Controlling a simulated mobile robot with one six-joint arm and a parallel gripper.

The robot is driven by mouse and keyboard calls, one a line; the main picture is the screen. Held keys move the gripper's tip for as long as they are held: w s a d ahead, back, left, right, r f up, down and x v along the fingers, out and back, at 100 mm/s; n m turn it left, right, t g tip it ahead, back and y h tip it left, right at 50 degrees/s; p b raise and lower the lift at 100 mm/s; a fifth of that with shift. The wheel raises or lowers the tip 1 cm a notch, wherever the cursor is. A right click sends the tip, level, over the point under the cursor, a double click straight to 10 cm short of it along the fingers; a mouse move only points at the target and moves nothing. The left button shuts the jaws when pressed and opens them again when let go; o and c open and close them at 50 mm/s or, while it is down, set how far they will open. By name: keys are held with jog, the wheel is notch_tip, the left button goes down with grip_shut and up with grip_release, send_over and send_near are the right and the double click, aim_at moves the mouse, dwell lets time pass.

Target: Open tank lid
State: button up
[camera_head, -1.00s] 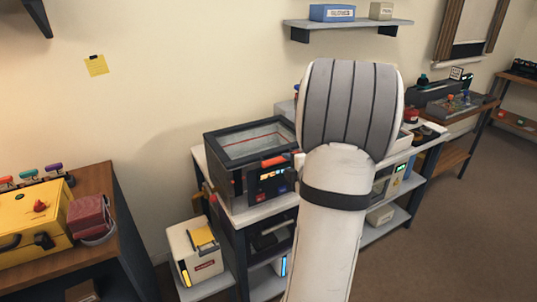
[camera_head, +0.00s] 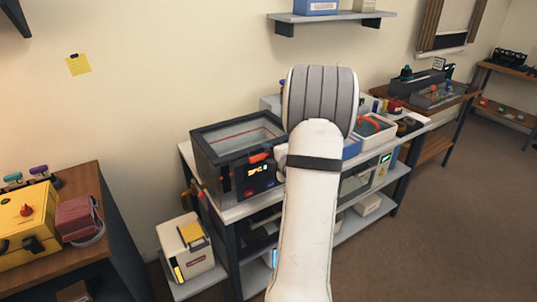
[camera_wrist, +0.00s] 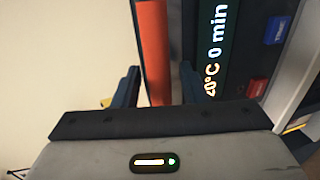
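The tank (camera_head: 222,170) is a dark box with a clear lid (camera_head: 238,136) in a dark frame, and the lid looks closed. An orange handle (camera_head: 260,157) sits at its front top edge, above a dark panel with a lit display. In the wrist view the orange handle (camera_wrist: 155,50) reaches down between the two fingers of my gripper (camera_wrist: 160,85). The fingers are apart, one on each side of the handle, with small gaps visible. The display beside it reads "0 min" (camera_wrist: 216,50). In the head view my arm hides most of my gripper.
The tank stands on a grey bench (camera_head: 240,209) with shelves below. A white bin (camera_head: 187,247) stands low at its left. A wooden table with a yellow case (camera_head: 30,222) is at far left. Trays and tools crowd the bench to the right. Open floor lies at right.

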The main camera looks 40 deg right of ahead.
jog(key=shift+c, duration=0.4)
grip_shut()
